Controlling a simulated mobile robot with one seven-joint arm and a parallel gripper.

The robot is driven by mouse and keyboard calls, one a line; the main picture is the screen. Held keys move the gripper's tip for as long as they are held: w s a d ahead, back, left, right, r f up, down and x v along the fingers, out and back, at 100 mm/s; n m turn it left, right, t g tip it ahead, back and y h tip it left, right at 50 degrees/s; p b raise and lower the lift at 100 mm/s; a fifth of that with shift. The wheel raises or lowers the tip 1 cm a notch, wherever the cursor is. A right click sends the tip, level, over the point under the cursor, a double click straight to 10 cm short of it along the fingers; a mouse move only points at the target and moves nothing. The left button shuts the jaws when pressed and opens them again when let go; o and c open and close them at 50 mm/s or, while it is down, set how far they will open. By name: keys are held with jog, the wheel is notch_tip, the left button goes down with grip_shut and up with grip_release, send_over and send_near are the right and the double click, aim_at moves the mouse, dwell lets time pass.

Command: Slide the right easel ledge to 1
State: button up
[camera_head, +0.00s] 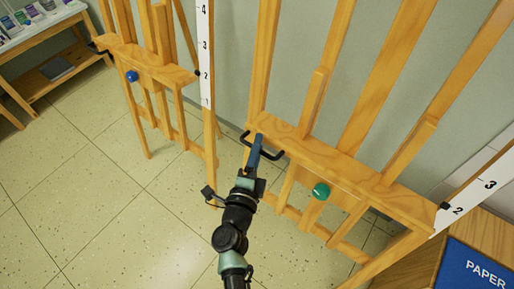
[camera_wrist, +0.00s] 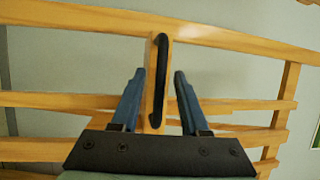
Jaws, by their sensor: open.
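The right easel's wooden ledge (camera_head: 340,165) spans the right half of the head view, with a green knob (camera_head: 320,191) below it. A black pointer (camera_head: 444,206) at its right end sits near the 2 on the white number scale (camera_head: 473,198); the 1 is not visible there. A black handle (camera_head: 272,153) is at the ledge's left end. My gripper (camera_head: 256,150) is at this handle. In the wrist view my blue fingers (camera_wrist: 160,82) are open, one on each side of the black handle (camera_wrist: 160,65). Neither finger visibly presses on it.
The left easel (camera_head: 150,62) has a blue knob (camera_head: 132,76) and its own number scale (camera_head: 206,60). A wooden box marked PAPER (camera_head: 485,272) stands at the lower right. A table with jars (camera_head: 40,35) is at the upper left. Tiled floor (camera_head: 90,200) is clear at left.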

jog(key=shift+c, duration=0.2)
grip_shut()
dwell(1.3)
